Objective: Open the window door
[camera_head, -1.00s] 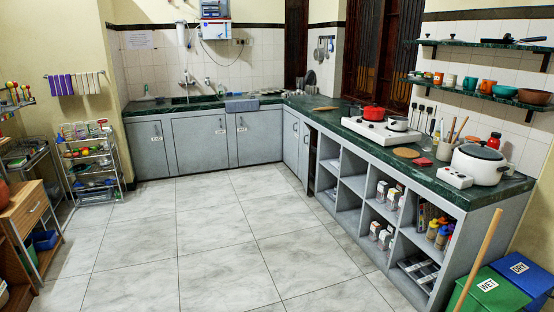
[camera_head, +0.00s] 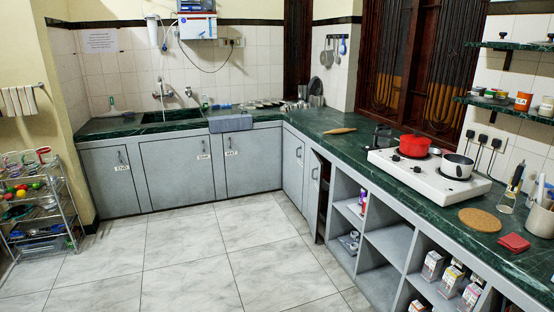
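A dark brown wooden window (camera_head: 392,62) with patterned grille panels stands behind the right-hand counter. Its panels look closed, but I cannot make out a handle. A second dark wooden panel (camera_head: 297,50) is in the back wall, left of the hanging utensils; I cannot tell whether it is a door or a window. Neither of my grippers is in view.
The green counter (camera_head: 330,122) runs along the back and right, below the window. A white stove (camera_head: 428,170) with a red pot (camera_head: 415,146) and a saucepan (camera_head: 457,166) stands on it. A wire rack (camera_head: 42,205) is at left. The tiled floor (camera_head: 190,260) is clear.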

